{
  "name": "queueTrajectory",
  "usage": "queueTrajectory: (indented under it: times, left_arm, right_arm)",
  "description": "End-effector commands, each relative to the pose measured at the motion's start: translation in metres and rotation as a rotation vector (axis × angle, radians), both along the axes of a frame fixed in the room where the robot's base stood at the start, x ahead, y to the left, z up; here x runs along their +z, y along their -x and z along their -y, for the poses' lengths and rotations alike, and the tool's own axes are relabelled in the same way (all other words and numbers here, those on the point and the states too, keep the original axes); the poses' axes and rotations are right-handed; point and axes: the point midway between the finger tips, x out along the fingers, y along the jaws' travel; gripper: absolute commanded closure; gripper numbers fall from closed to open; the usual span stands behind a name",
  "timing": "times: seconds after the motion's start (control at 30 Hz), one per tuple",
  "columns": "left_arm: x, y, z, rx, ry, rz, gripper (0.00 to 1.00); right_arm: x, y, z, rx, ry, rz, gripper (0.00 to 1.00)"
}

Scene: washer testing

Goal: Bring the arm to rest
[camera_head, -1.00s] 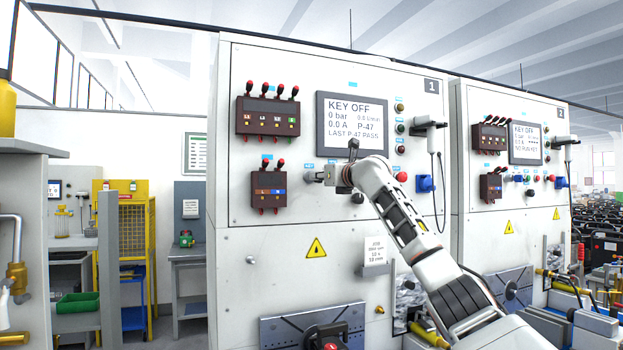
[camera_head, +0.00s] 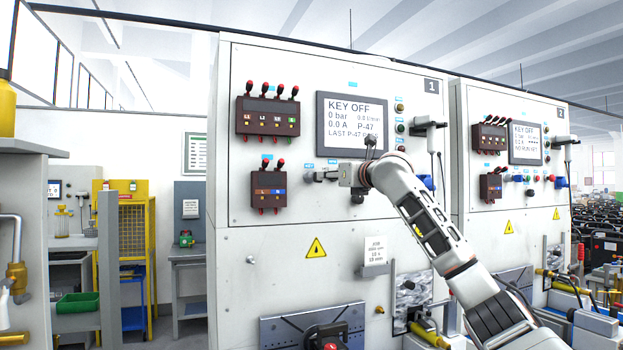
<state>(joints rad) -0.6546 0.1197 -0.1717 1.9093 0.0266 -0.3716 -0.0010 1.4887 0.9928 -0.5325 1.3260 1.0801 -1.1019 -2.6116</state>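My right arm (camera_head: 428,225) reaches in from the lower right across the front of test cabinet 1 (camera_head: 280,205). Its gripper (camera_head: 346,175) points left, beside a small switch (camera_head: 309,176) under the display, with a gap between them. The gripper is small and seen from behind, so I cannot tell whether its fingers are open. The display (camera_head: 350,108) reads KEY OFF, 0 bar, 0.0 A, P-47; my wrist hides the end of its last line. My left gripper is not in view.
Dark red terminal blocks (camera_head: 268,117) with red-topped plugs are on the panel left of the display. A handheld device (camera_head: 428,124) hangs at the cabinet's right edge. Cabinet 2 (camera_head: 510,205) stands to the right. A grey fixture plate (camera_head: 285,328) juts out below.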

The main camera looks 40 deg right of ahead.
Motion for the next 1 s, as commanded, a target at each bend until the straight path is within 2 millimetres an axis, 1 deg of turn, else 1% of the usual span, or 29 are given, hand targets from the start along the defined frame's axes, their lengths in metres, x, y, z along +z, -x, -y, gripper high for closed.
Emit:
queueTrajectory:
  times: [0.03,0.1,0.3,0.53,0.67,0.73,0.77,0.87,0.97,1.0]
  left_arm:
    - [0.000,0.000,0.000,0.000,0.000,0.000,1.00]
    - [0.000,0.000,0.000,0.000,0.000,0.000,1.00]
    - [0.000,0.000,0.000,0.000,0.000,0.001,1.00]
    - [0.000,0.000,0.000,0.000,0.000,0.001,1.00]
    - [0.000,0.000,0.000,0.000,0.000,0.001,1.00]
    - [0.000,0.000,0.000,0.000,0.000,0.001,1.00]
    - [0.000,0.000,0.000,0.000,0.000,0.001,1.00]
    - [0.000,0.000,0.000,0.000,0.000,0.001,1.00]
    - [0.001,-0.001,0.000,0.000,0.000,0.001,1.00]
    - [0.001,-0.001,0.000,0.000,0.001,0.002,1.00]
  right_arm:
    - [0.000,0.009,-0.001,-0.002,0.004,-0.001,0.72]
    - [0.000,0.020,-0.003,-0.002,0.004,-0.001,0.72]
    - [0.000,0.043,-0.008,-0.002,0.003,-0.001,0.72]
    - [0.000,0.051,-0.011,0.000,0.000,0.000,0.72]
    - [-0.001,0.050,-0.011,0.001,-0.001,-0.002,0.72]
    - [-0.008,0.046,-0.016,0.005,-0.007,-0.008,0.72]
    - [-0.013,0.042,-0.020,0.007,-0.013,-0.014,0.72]
    - [-0.045,0.024,-0.042,0.022,-0.050,-0.045,0.72]
    - [-0.096,0.002,-0.075,0.039,-0.118,-0.088,0.72]
    - [-0.119,-0.006,-0.089,0.044,-0.152,-0.104,0.72]
